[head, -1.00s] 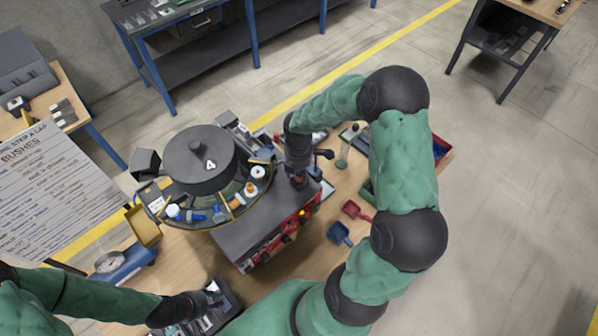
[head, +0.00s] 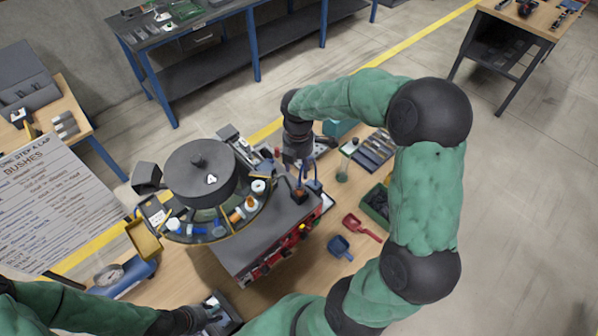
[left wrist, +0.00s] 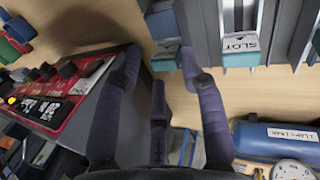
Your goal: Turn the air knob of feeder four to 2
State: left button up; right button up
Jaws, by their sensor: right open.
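Feeder four (head: 212,180), a dark round bowl with a 4 on its lid, stands on a grey housing with a red control panel (head: 282,246). The panel also shows in the left wrist view (left wrist: 60,92), with several black knobs (left wrist: 67,68). I cannot tell which is the air knob or read its setting. My right gripper (head: 310,186) is open, pointing down by the housing's right end, near a small orange part (head: 299,195). Contact is unclear. My left gripper (left wrist: 160,75) is open and empty, right of the panel; it is low in the head view (head: 215,312).
A blue air tank (left wrist: 275,137) with a gauge (left wrist: 291,170) lies beside the left gripper. A grey fixture marked SLOT (left wrist: 240,45) stands ahead. Red (head: 360,226) and blue (head: 341,246) scoops lie on the bench, right of the feeder. A yellow tray (head: 143,236) hangs at its left.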

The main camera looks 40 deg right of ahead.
aim_at(305, 235)
jog(key=k, duration=1)
